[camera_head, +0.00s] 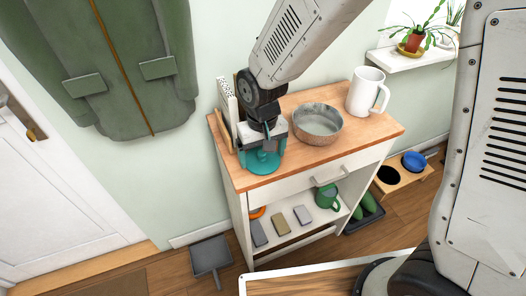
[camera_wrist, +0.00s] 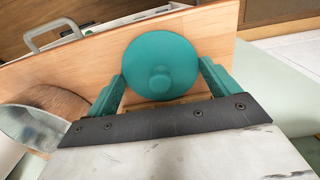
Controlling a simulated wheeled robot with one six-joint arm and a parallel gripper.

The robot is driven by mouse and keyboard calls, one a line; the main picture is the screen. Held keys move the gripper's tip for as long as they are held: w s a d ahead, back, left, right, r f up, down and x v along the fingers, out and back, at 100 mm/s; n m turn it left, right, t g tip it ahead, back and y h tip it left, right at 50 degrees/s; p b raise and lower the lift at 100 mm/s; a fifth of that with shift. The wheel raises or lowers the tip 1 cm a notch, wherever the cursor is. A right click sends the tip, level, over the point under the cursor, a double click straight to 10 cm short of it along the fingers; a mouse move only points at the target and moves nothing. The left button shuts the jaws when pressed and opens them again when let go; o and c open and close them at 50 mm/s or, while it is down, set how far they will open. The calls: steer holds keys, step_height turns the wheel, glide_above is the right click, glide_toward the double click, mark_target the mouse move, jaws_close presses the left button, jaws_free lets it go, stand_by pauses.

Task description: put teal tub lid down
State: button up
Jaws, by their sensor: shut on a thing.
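The teal tub lid (camera_head: 263,164) is a round disc with a small central knob. It is at the left end of the wooden cabinet top (camera_head: 300,160). In the wrist view the lid (camera_wrist: 160,58) faces me between the two teal fingers of my gripper (camera_wrist: 161,76). My gripper (camera_head: 268,146) is shut on the lid and points down over the cabinet top. The lid is at or just above the wood; I cannot tell whether it touches. My gripper hides part of the lid in the head view.
A metal bowl (camera_head: 318,123) stands close to the right of my gripper. A white mug (camera_head: 366,92) stands farther right. Upright boards (camera_head: 229,108) stand close on the left. The wood in front of the bowl is clear. A shelf below holds a green mug (camera_head: 328,197) and several blocks.

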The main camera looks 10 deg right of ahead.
mark_target(262, 152)
steer(key=o, duration=0.7)
steer(key=shift+f, duration=0.15)
steer(key=shift+o, duration=0.2)
step_height(262, 152, up, 12)
steer(key=s+d+r+m, duration=0.1)
steer(key=s+d+r, duration=0.25)
steer(key=d, duration=0.25)
steer(key=s+d+r, duration=0.3)
steer(key=d+r, duration=0.1)
steer(key=d, duration=0.2)
steer(key=s+d+r+m+t, duration=0.1)
steer(key=s+d+r+m, duration=0.1)
steer(key=s+d, duration=0.7)
steer(key=s, duration=0.4)
steer(key=shift+r, duration=0.1)
